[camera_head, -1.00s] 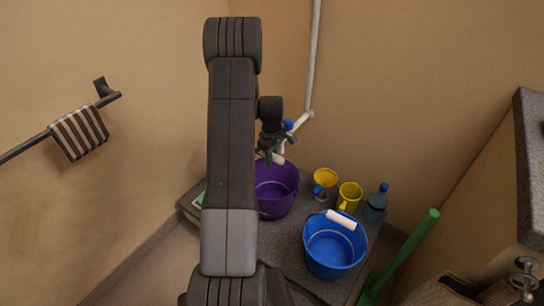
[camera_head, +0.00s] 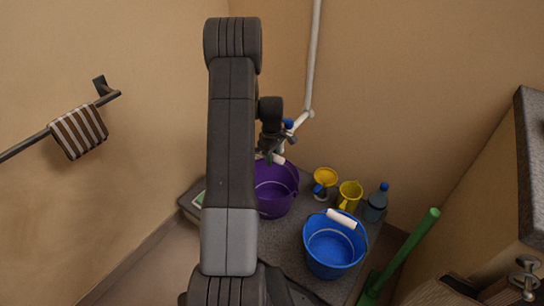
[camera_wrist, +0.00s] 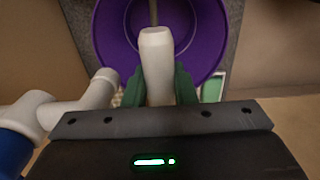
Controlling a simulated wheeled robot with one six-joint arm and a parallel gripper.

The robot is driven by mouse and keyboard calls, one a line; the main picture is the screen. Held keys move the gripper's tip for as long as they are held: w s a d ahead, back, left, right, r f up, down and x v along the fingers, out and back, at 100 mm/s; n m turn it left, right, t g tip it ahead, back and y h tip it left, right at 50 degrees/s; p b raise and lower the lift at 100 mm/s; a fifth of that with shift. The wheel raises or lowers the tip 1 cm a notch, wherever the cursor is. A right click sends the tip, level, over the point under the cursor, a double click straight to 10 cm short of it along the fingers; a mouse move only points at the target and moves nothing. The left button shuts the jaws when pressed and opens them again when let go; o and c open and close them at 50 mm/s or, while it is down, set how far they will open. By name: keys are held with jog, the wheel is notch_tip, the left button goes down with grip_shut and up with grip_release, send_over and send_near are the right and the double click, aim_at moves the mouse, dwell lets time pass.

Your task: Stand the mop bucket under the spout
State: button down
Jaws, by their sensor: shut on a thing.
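A purple bucket (camera_head: 275,195) is at the back of the grey counter, partly hidden by my arm. Its open mouth shows in the wrist view (camera_wrist: 215,45). My gripper (camera_wrist: 160,82) is shut on the white handle grip (camera_wrist: 157,55) of this bucket, above its mouth. I cannot tell whether the bucket rests on the counter or hangs just above it. The white spout pipe (camera_head: 301,121) comes off the wall just above the bucket, and in the wrist view it (camera_wrist: 70,112) lies close left of my gripper. A blue bucket (camera_head: 332,248) stands on the counter at the front right.
A green pole (camera_head: 405,252) leans right of the counter (camera_head: 285,243). A striped towel (camera_head: 79,132) hangs on the left wall rail.

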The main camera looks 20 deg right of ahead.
jog(key=shift+f, duration=0.3)
jog(key=c, duration=1.1)
grip_release()
jog(key=shift+r, duration=0.1)
jog(key=shift+r+p, duration=2.45)
jog(key=shift+r, duration=1.45)
notch_tip(320, 180, up, 14)
jog(key=p, duration=0.3)
jog(key=shift+f, duration=0.15)
